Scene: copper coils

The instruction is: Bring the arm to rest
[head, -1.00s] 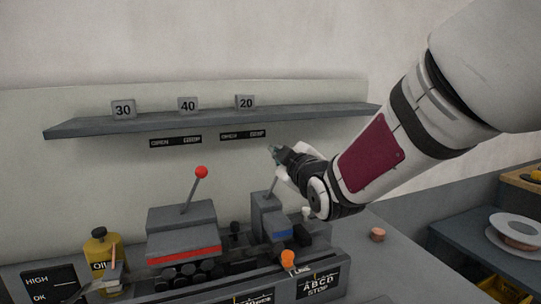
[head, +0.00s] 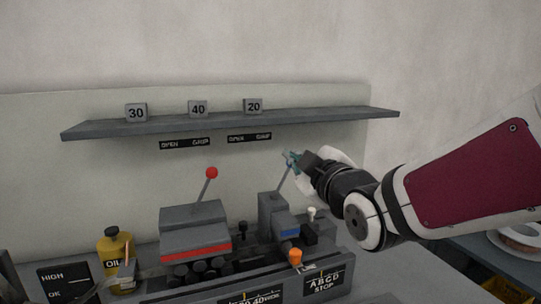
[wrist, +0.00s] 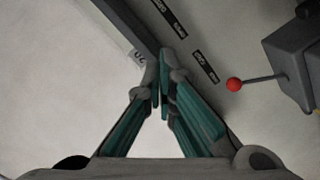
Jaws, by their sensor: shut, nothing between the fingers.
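My gripper (head: 292,160) is in the head view at the right of the machine, in front of the pale back panel and below the shelf. Its fingertips appear close to the top of the lever on the right grey block (head: 273,213); I cannot tell if they touch. In the wrist view the teal fingers (wrist: 160,80) are closed together with nothing between them. My arm reaches in from the right edge of the head view.
The shelf (head: 240,123) carries blocks marked 30 (head: 136,112), 40 (head: 198,109) and 20 (head: 253,106). A red-knobbed lever (head: 211,173) stands on the left block of the machine. A yellow oil can (head: 115,255) is at lower left. A spool (head: 520,240) lies at far right.

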